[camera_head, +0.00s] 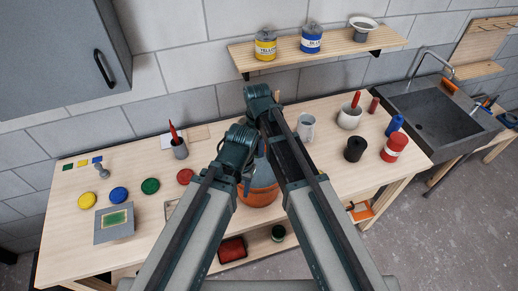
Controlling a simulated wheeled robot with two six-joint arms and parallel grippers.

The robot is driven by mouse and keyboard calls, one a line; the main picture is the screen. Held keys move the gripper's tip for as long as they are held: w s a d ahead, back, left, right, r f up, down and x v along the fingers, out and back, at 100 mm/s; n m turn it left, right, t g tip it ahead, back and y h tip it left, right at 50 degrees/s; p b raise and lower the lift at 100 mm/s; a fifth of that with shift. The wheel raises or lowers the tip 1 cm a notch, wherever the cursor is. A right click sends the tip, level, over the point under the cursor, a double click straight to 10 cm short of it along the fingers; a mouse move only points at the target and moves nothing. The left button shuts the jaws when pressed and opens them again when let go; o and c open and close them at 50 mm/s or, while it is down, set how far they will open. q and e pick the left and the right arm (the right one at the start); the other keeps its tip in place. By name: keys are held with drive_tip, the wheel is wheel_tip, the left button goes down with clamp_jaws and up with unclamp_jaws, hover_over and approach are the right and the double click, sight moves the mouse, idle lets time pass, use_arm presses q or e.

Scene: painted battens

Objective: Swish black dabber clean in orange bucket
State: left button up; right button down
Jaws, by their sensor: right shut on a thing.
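The orange bucket (258,197) stands at the front of the workbench in the middle, partly covered by my arms. Its inside shows a pale grey-blue patch between the arms. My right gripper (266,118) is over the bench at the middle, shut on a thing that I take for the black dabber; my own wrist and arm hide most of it. I cannot tell whether the dabber touches the bucket. My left gripper (246,182) is low beside the bucket's left part, and its fingers are too small and covered to read.
Right of my arms stand a white mug (306,128), a white pot (349,117) with a red handle, a black jar (355,149) and a red can (394,148). Colored discs and a grey cup (180,150) stand left. A sink (440,115) is far right.

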drive_tip(key=shift+w+f, duration=0.1)
drive_tip(key=shift+f, duration=0.1)
drive_tip(key=shift+s+f+b, duration=0.2)
drive_tip(key=shift+f+b, duration=0.35)
drive_tip(key=shift+b, duration=0.15)
drive_tip(key=shift+w+f+b, duration=0.1)
drive_tip(key=shift+f+b, duration=0.55)
wheel_tip(320, 180, down, 11)
drive_tip(key=b, duration=1.1)
drive_tip(key=shift+f, duration=0.15)
